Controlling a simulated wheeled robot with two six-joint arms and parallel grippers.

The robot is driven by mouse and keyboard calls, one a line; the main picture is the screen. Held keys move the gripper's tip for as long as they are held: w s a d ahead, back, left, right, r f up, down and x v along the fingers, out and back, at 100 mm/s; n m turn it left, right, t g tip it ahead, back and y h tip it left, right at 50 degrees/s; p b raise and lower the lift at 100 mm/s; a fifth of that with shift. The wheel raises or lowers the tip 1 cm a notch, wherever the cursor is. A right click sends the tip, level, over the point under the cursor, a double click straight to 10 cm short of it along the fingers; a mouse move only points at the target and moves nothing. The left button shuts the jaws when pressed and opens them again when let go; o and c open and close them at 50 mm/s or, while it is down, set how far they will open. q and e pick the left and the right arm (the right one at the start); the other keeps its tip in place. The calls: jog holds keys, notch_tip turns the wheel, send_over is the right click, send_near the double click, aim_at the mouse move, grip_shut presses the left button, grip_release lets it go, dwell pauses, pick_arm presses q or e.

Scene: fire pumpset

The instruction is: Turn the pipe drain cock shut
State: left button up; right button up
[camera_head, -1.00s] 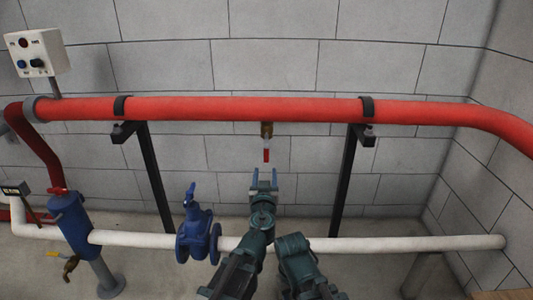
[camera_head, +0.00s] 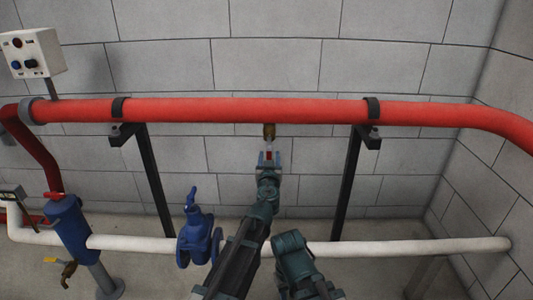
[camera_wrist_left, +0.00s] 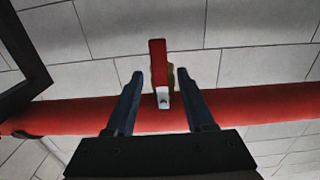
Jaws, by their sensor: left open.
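The pipe drain cock (camera_head: 269,131) is a small brass fitting hanging under the middle of the red overhead pipe. Its red handle (camera_head: 268,154) points down below the brass body. In the left wrist view the handle (camera_wrist_left: 158,62) stands upright in the picture, with a pale grey part at its lower end. My left gripper (camera_head: 268,158) is open just below the cock. In the wrist view its two fingers (camera_wrist_left: 160,76) are on either side of the handle, with gaps visible and no clear contact. The brass body is mostly hidden behind the handle there.
The red pipe (camera_head: 200,110) runs across on two black brackets (camera_head: 155,180). Below are a white pipe (camera_head: 400,245) and a blue valve (camera_head: 195,235). A control box (camera_head: 32,53) is at upper left. A grey block wall stands close behind.

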pick_arm(q)
jog(key=shift+w, duration=0.95)
grip_shut()
jog(key=shift+s, duration=0.1)
dwell(0.6)
